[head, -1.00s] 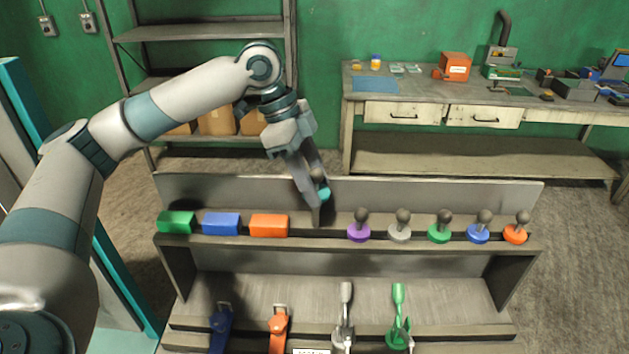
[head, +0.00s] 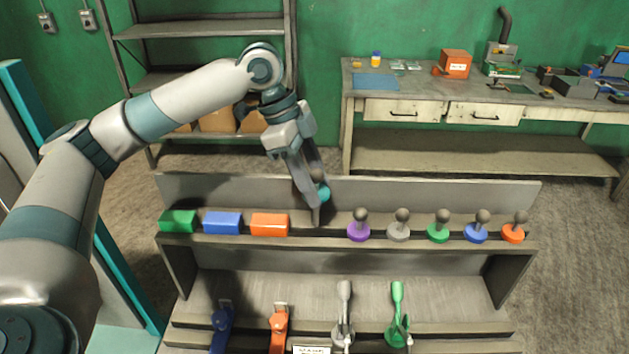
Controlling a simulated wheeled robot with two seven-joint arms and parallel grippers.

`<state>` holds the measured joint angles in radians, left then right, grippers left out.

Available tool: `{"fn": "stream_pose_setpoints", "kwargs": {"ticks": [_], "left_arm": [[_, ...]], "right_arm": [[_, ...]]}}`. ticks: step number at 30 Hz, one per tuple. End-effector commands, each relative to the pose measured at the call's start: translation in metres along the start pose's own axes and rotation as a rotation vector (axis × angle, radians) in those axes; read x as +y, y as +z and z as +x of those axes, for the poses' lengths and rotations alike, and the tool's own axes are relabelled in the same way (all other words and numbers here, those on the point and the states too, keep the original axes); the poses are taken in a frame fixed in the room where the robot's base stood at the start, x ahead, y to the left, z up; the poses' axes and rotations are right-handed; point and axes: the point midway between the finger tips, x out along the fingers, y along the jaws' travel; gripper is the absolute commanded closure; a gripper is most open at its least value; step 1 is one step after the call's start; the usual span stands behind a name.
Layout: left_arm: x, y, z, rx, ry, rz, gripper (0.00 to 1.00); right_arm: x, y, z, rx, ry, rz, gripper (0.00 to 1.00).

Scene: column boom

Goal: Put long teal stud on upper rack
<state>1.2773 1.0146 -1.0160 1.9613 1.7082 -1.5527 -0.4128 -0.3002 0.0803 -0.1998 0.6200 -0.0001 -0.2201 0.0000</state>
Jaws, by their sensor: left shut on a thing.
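My left gripper (head: 314,200) is shut on the teal stud (head: 324,192). It holds the stud just above the upper rack (head: 335,240), in the gap between the orange block and the purple stud. The stud's teal disc shows to the right of the fingers; the fingers hide part of it. I cannot tell whether the stud touches the rack. On the upper rack stand a purple stud (head: 359,232), a grey stud (head: 399,231), a green stud (head: 439,233), a blue stud (head: 476,232) and an orange stud (head: 513,233). My right gripper is not in view.
A green block (head: 178,221), a blue block (head: 222,222) and an orange block (head: 269,224) sit at the rack's left. The lower shelf holds several handled tools, one of them green (head: 398,318). A workbench (head: 480,155) and a shelf unit (head: 205,28) stand behind.

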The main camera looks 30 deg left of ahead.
Motion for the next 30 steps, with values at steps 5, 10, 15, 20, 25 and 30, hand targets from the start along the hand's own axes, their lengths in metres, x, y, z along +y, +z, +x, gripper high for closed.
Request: {"fn": "stream_pose_setpoints", "kwargs": {"ticks": [5,10,15,20,25,30], "left_arm": [[0.0,0.0,0.001,0.001,-0.001,0.0,0.81],[0.0,0.002,0.005,0.0,-0.001,0.0,0.81],[0.0,0.004,0.009,0.0,-0.001,0.0,0.81],[0.0,0.005,0.012,0.0,0.0,0.0,0.81],[0.0,0.007,0.016,0.001,0.0,0.0,0.81],[0.0,0.008,0.02,0.001,0.0,0.0,0.81]], "right_arm": [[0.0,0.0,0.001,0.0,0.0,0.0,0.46],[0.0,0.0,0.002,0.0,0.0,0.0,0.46],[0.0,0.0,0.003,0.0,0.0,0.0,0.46],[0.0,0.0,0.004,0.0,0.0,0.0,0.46],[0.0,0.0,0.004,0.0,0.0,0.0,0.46],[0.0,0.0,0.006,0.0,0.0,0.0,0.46]]}}
